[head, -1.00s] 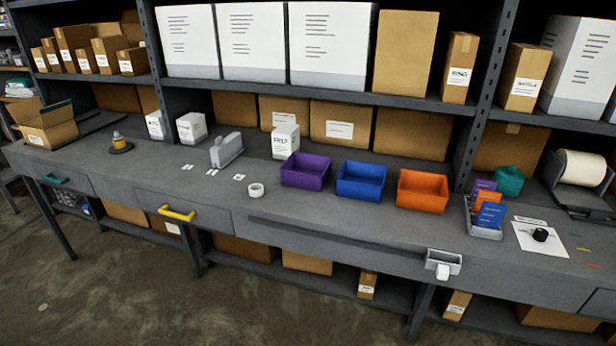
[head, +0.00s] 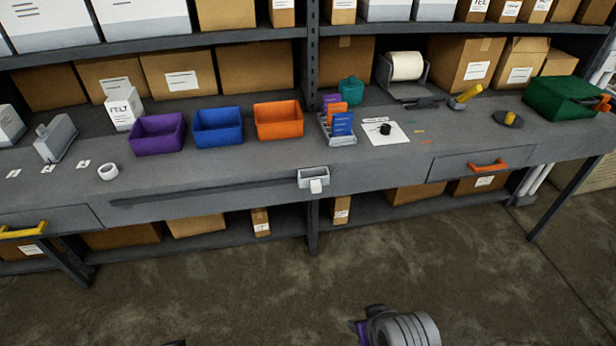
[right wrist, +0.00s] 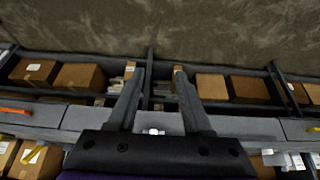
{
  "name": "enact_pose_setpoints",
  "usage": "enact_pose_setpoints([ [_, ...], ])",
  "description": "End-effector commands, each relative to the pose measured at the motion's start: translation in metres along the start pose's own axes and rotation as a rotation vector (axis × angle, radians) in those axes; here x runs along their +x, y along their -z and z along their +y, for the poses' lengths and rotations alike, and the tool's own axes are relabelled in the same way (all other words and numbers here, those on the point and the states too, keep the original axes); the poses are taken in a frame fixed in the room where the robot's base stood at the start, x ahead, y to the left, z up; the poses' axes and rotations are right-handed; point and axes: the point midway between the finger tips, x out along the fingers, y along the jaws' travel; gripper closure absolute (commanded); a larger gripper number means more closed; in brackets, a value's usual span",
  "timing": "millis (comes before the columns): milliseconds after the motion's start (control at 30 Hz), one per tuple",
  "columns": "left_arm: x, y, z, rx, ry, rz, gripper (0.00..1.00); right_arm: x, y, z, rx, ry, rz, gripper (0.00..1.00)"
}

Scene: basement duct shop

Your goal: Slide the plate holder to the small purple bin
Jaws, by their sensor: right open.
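The small purple bin (head: 158,133) stands on the bench, left of a blue and an orange bin. A small grey open-topped holder with a white knob (head: 313,178) sits at the bench's front edge, by the right end of a dark rail (head: 205,186). A grey rack (head: 338,139) with purple, orange and blue plates stands farther back. I cannot tell for sure which is the plate holder. In the right wrist view my right gripper (right wrist: 156,78) is open and empty, its fingers apart. My left gripper is not in view.
A blue bin (head: 219,127) and an orange bin (head: 278,121) stand right of the purple one. A white tape roll (head: 108,172) lies near the bench's front. Yellow (head: 22,231) and orange (head: 488,166) drawer handles stick out. The floor in front is clear.

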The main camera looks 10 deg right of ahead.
Motion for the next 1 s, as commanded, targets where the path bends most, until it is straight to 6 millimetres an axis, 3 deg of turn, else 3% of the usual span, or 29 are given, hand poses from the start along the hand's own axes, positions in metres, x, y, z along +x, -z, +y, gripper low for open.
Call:
enact_pose_setpoints([
  [467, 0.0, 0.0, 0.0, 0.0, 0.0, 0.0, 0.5, 0.0, 0.0, 0.0, 0.0, 0.0, 0.0, 0.5],
  [500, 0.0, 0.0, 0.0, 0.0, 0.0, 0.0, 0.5, 0.0, 0.0, 0.0, 0.0, 0.0, 0.0, 0.48],
  [600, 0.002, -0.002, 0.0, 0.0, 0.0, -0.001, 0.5, 0.003, 0.004, 0.0, -0.001, 0.001, 0.011, 0.3],
  [667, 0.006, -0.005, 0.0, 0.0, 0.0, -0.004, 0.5, 0.008, 0.012, -0.001, -0.002, 0.003, 0.037, 0.3],
  [767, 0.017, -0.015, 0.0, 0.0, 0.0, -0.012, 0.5, 0.026, 0.042, -0.003, -0.005, 0.009, 0.126, 0.3],
  [1000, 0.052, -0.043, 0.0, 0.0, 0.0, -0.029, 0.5, 0.089, 0.154, -0.007, -0.013, 0.02, 0.487, 0.3],
])
